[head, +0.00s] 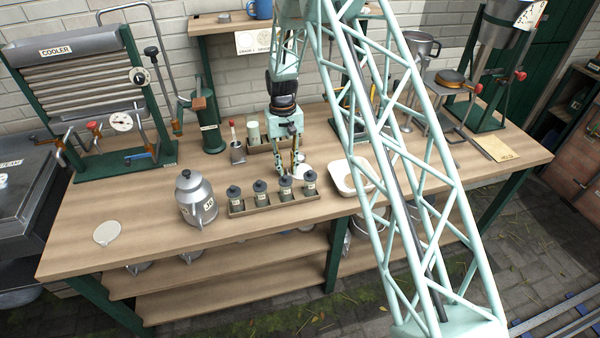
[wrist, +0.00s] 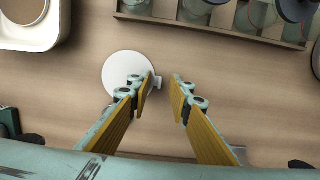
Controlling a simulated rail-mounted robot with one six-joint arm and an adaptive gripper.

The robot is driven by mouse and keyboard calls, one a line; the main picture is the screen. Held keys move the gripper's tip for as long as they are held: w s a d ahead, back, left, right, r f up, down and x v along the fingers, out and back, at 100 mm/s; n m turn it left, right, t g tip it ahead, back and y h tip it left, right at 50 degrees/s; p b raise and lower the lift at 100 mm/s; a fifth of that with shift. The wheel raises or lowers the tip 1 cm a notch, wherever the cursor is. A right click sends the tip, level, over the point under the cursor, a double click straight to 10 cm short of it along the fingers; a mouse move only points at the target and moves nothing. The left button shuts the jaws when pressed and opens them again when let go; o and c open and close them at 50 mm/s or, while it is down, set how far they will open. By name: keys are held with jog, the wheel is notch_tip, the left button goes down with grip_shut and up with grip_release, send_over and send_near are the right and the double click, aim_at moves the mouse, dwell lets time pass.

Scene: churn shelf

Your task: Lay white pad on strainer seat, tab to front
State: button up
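The white pad (head: 301,172) is a flat disc lying on the bench behind the row of small bottles. In the wrist view the pad (wrist: 122,78) has a small tab (wrist: 158,83) on its right side. My gripper (wrist: 165,84) is open above the bench, with the tab between its fingertips. The left finger overlaps the pad's right part in the picture; I cannot tell whether it touches. In the head view my gripper (head: 292,167) points down beside the pad. I cannot clearly make out the strainer seat.
A white tray (head: 342,181) stands to the right of the pad. A rack of dark-capped bottles (head: 260,206) is in front. A metal churn (head: 197,206) and a pale tabbed disc (head: 107,233) are left. A cooler (head: 75,82) is at back left; a funnel stand (head: 492,62) at back right.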

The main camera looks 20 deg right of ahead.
jog(key=shift+c, duration=0.8)
grip_shut()
jog(key=shift+r, duration=0.15)
notch_tip(320, 180, up, 10)
dwell(0.5)
jog(key=shift+s, duration=0.1)
dwell(0.6)
jog(key=s+d+r+b, duration=0.1)
jog(key=s+r+b, duration=0.2)
jog(key=s+r, duration=0.3)
jog(key=shift+s+d+b, duration=0.35)
jog(key=shift+s+d, duration=0.05)
jog(key=shift+s, duration=1.1)
